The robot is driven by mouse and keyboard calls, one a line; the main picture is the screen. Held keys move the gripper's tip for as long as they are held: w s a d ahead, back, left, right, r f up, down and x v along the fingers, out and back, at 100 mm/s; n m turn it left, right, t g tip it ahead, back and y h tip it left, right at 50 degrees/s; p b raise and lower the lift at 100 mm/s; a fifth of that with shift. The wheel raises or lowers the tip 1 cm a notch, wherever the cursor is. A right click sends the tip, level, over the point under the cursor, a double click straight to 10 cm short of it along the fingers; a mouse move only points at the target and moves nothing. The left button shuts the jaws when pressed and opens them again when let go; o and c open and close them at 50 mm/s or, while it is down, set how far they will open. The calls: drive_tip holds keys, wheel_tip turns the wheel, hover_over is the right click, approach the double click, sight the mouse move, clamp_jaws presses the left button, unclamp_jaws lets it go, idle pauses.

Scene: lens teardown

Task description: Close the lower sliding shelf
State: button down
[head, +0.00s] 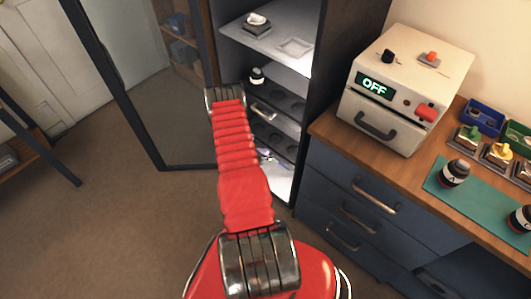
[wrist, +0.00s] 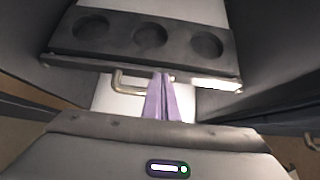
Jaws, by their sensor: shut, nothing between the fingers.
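In the head view, the open cabinet holds an upper sliding shelf with a metal handle (head: 263,112) and, beneath it, a dark lower sliding shelf (head: 286,146) with round recesses, partly hidden by my arm. The wrist view shows a dark shelf (wrist: 105,35) with three empty round recesses, apparently the lower one, and a brass handle (wrist: 122,83) along its front. My gripper (wrist: 162,76) has its pale purple fingers shut together with nothing between them. The fingertips overlap the handle in the picture; I cannot tell whether they touch it. In the head view my gripper is mostly hidden behind my red arm.
The cabinet's glass door (head: 135,100) stands open at the left. A drawer unit (head: 345,190) stands right of the cabinet, carrying a white box marked OFF (head: 400,90) and a green mat (head: 470,205). A small dark jar (head: 257,76) stands on the upper sliding shelf.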

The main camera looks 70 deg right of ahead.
drive_tip(key=v, duration=0.7)
drive_tip(key=shift+w+a+r, duration=0.2)
drive_tip(key=shift+a+r, duration=0.05)
drive_tip(key=shift+a, duration=0.05)
idle(0.3)
